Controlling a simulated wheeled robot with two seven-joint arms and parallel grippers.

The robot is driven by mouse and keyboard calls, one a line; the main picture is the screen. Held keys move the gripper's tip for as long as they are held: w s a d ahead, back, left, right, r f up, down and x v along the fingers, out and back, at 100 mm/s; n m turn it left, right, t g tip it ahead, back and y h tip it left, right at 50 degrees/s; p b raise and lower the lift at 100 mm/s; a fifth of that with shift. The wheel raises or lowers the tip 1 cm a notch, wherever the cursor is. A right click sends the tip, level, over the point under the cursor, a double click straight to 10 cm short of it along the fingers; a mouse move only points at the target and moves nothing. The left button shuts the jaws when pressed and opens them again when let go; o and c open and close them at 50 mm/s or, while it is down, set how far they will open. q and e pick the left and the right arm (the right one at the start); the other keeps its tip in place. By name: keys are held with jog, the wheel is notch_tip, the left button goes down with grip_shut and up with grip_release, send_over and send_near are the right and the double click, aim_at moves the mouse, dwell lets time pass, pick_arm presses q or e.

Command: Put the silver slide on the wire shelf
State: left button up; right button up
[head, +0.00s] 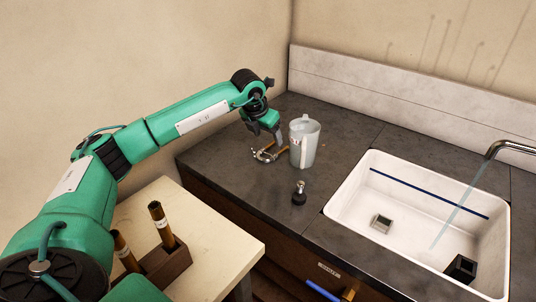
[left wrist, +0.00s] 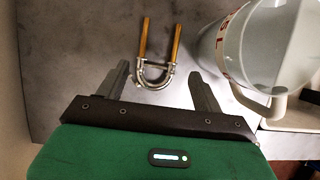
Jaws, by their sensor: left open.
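The silver slide (head: 263,157) is a U-shaped tube with a silver bow and brass-coloured legs. It lies on the dark counter beside a clear pitcher. In the left wrist view, the slide's bow (left wrist: 153,84) shows between the two fingers, with the legs pointing away. My left gripper (head: 267,132) is open and empty, just above the slide; whether a finger touches it I cannot tell. The left gripper's fingers (left wrist: 158,75) are apart on either side of the bow. The wire shelf and my right gripper are not in view.
The pitcher (head: 306,145) stands close to the right of the slide. A small dark piece with a silver top (head: 299,195) is near the counter's front edge. A white sink (head: 410,185) with running water is right. A wooden holder (head: 165,266) stands on a pale table.

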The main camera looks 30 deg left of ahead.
aim_at(275, 150)
pick_arm(q)
jog(key=shift+w+f, duration=0.25)
jog(key=shift+f, duration=0.4)
jog(key=x, duration=0.2)
jog(key=p+x, duration=0.1)
jog(key=x, duration=0.1)
jog(key=shift+w, duration=0.4)
jog(key=shift+w+f, duration=0.15)
jog(key=shift+f, duration=0.3)
jog(key=c, duration=0.9)
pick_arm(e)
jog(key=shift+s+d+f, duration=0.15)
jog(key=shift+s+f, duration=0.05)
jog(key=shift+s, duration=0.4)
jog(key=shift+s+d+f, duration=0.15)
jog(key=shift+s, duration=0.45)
pick_arm(q)
jog(key=shift+o, duration=0.2)
jog(key=shift+r, duration=0.1)
